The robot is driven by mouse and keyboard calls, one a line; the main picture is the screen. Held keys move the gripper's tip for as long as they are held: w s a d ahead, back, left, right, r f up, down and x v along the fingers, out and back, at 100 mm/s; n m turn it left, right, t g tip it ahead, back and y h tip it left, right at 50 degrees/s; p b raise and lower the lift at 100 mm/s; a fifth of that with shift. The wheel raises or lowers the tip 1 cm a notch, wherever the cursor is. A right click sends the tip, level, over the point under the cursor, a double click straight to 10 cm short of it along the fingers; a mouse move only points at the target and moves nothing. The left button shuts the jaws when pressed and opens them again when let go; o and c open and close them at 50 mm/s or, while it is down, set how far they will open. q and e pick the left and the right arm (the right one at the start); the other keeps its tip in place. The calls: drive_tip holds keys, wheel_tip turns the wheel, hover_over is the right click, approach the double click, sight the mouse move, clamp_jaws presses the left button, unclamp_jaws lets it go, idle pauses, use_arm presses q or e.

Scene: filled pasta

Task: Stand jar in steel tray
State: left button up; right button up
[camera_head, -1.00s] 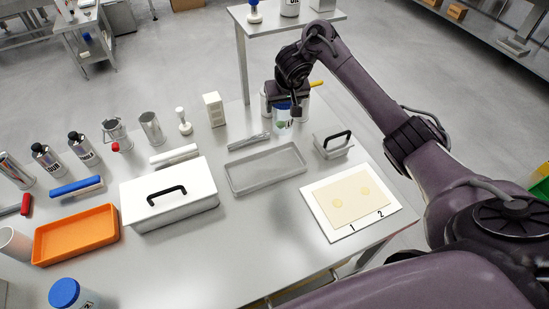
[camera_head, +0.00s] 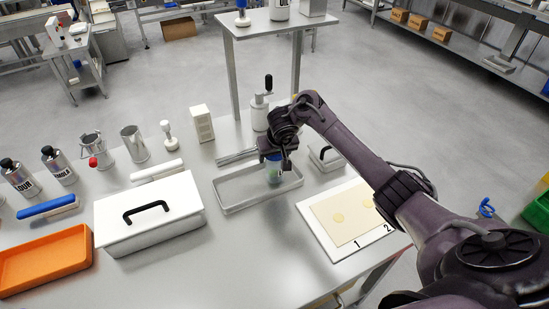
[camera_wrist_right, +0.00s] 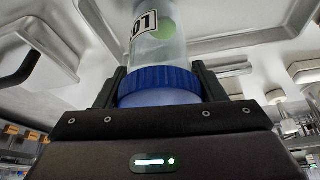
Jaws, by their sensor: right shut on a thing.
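The jar (camera_head: 274,172) is clear with a blue lid and a pale green thing inside. My right gripper (camera_head: 273,152) is shut on it at the lid, from above. The jar looks upright, over the right part of the steel tray (camera_head: 243,191); I cannot tell whether its base touches the tray floor. In the right wrist view the gripper (camera_wrist_right: 160,90) has a finger on each side of the blue lid, and the jar (camera_wrist_right: 170,50) shows part of a black-and-white label. The tray is shallow and otherwise empty. My left gripper is not in view.
A white box with a black handle (camera_head: 150,222) stands left of the tray. A small lidded steel container (camera_head: 322,160) and a numbered board (camera_head: 318,235) are to the right. Utensils (camera_head: 236,157) and a pump bottle (camera_head: 260,117) are behind. The table in front is clear.

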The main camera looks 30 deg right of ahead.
drive_tip(key=shift+f, duration=0.25)
drive_tip(key=shift+f, duration=0.1)
drive_tip(key=o, duration=1.1)
drive_tip(key=shift+f, duration=0.1)
drive_tip(key=shift+c, duration=0.2)
drive_tip(key=shift+r, duration=0.25)
drive_tip(key=p+v, duration=0.2)
drive_tip(key=v, duration=0.5)
drive_tip(key=shift+w+d+p, duration=0.1)
drive_tip(key=shift+w+p, duration=0.05)
drive_tip(key=shift+p, duration=0.2)
drive_tip(key=shift+p+v, duration=2.4)
drive_tip(key=shift+v, duration=0.15)
